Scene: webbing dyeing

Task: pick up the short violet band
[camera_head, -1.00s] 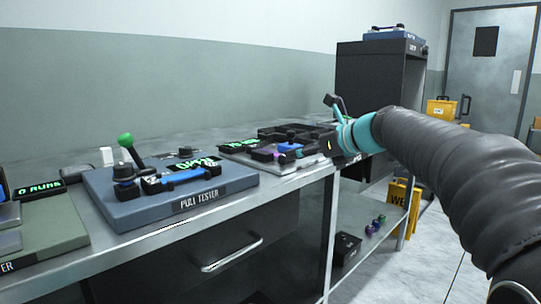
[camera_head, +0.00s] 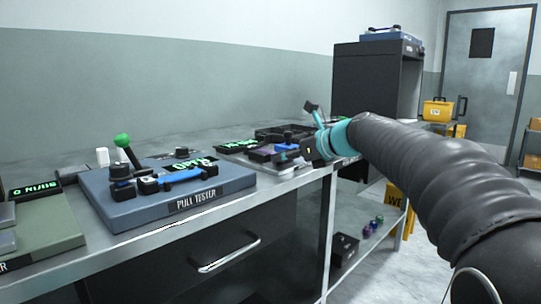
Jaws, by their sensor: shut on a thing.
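My gripper (camera_head: 284,150), with teal and black parts, is low over the small device (camera_head: 240,148) with a green display on the bench. Its jaws point left and are shut on the short violet band. The band is almost wholly hidden by the jaws at this size, so how it lies between them cannot be made out.
The blue-grey pull tester (camera_head: 200,193) with its green-knobbed lever stands on the metal bench (camera_head: 290,184) nearer to me. A black tray (camera_head: 282,131) lies behind the jaws. A dark cabinet (camera_head: 372,85) stands beyond. Floor is free at the right.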

